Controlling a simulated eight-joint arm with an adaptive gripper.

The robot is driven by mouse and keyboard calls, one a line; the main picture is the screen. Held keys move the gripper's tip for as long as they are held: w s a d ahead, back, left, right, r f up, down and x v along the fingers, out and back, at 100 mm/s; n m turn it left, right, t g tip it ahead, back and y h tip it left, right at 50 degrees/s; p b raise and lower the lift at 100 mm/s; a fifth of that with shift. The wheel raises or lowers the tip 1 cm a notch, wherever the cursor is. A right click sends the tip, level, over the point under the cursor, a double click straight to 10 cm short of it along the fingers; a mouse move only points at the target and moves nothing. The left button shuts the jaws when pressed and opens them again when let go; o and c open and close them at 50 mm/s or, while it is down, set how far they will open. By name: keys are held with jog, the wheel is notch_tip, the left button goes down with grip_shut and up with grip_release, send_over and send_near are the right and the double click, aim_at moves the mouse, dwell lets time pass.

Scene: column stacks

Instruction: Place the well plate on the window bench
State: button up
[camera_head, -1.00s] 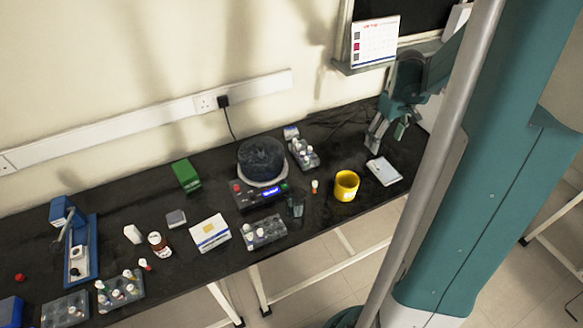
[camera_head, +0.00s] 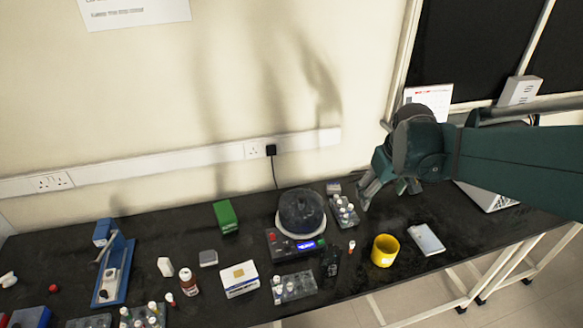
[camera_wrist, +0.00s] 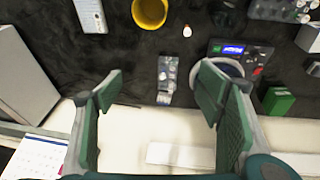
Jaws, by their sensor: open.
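A flat white rectangular piece (camera_head: 427,239), which may be the well plate, lies on the dark bench (camera_head: 385,216) right of the yellow cup. I cannot make out its wells clearly. It also shows at the top left of the wrist view (camera_wrist: 90,15). My gripper (camera_head: 388,193) is above the back of the bench near the wall, apart from the white piece. In the wrist view my gripper (camera_wrist: 160,88) has its green-padded fingers spread, with nothing held. Which surface is the window bench is not marked.
The yellow cup (camera_head: 385,250) stands beside the white piece. A vial rack (camera_head: 343,211), a round-topped device (camera_head: 301,213) and a green box (camera_head: 225,216) stand further left. A calendar (camera_head: 428,98) stands on the window ledge behind my gripper. Bare bench lies around the white piece.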

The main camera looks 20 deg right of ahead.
jog(key=s+a+r+t, duration=0.1)
jog(key=s+a, duration=0.2)
jog(key=a, duration=0.4)
jog(key=s+a+r+t, duration=0.1)
jog(key=s+a, duration=0.3)
jog(key=a, duration=0.3)
jog(key=s+a+r+t+y, duration=0.1)
jog(key=s+a+r+t, duration=0.1)
jog(key=a, duration=0.5)
jog(key=shift+s, duration=0.85)
